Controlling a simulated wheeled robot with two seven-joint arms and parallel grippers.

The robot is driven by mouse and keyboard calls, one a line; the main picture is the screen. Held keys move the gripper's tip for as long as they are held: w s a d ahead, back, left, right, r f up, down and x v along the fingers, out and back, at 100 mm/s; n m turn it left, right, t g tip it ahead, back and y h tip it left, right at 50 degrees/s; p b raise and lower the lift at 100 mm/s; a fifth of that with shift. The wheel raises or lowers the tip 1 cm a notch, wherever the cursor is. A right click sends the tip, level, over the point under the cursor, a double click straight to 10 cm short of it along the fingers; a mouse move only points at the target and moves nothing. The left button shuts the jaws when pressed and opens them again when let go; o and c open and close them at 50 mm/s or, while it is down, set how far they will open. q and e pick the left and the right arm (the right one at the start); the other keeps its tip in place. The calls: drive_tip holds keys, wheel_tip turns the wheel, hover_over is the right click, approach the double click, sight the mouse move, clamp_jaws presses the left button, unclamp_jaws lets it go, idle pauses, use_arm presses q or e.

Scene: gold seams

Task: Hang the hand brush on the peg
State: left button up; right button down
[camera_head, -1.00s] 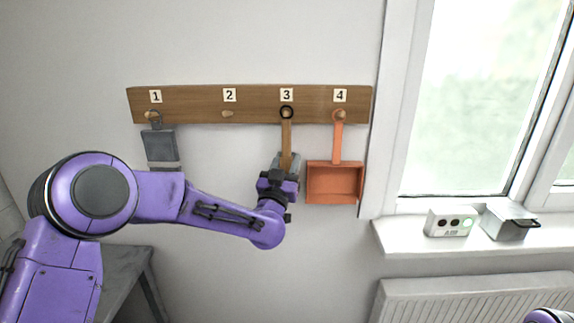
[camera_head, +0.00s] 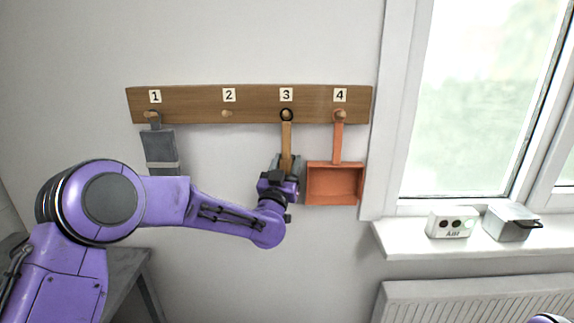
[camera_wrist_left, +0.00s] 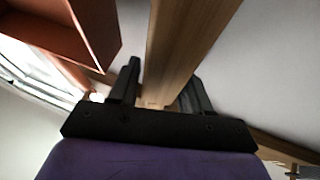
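The hand brush (camera_head: 286,137) has a flat wooden handle and a dark loop at its top. It is upright, with the loop around peg 3 (camera_head: 286,115) on the wooden rail. My left gripper (camera_head: 279,176) is low on the brush and hides most of its grey lower part. In the left wrist view, the handle (camera_wrist_left: 180,50) runs between the two fingers of the gripper (camera_wrist_left: 160,88). The fingers stand apart, with a narrow gap showing beside the left finger; contact on the other side is unclear. My right gripper is out of view.
The rail (camera_head: 190,104) carries numbered pegs; peg 2 (camera_head: 227,113) is bare. A grey item (camera_head: 160,146) hangs on peg 1. An orange dustpan (camera_head: 334,184) hangs close right of my gripper. A white device (camera_head: 451,223) and a grey box (camera_head: 508,223) stand on the sill.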

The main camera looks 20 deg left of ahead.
use_arm(q)
drive_tip(key=shift+o, duration=1.2)
drive_tip(key=shift+s+f+b, duration=0.3)
drive_tip(key=shift+s, duration=0.05)
drive_tip(key=b+v, duration=0.4)
drive_tip(key=v, duration=0.5)
drive_tip(key=s+a+f+n+g+y, duration=0.15)
drive_tip(key=s+f+g, duration=0.3)
drive_tip(key=f, duration=0.65)
drive_tip(key=s+a+f+n+g, duration=0.25)
drive_tip(key=s+f, duration=0.25)
drive_tip(key=f, duration=0.6)
drive_tip(key=s+a+f+n+g, duration=0.1)
drive_tip(key=s+f+n+g, duration=0.3)
drive_tip(key=f, duration=0.7)
drive_tip(key=s+a+f+g, duration=0.1)
drive_tip(key=s+f+g, duration=0.1)
drive_tip(key=s+f, duration=0.3)
drive_tip(key=s+a+f+m+g+y, duration=0.1)
drive_tip(key=s+f, duration=0.4)
drive_tip(key=s, duration=0.8)
drive_tip(key=s+a+f+g, duration=0.2)
drive_tip(key=s+f+g, duration=0.3)
drive_tip(key=s, duration=0.4)
drive_tip(key=shift+s+a+f, duration=0.25)
drive_tip(key=shift+a+f, duration=0.1)
drive_tip(key=shift+a, duration=0.05)
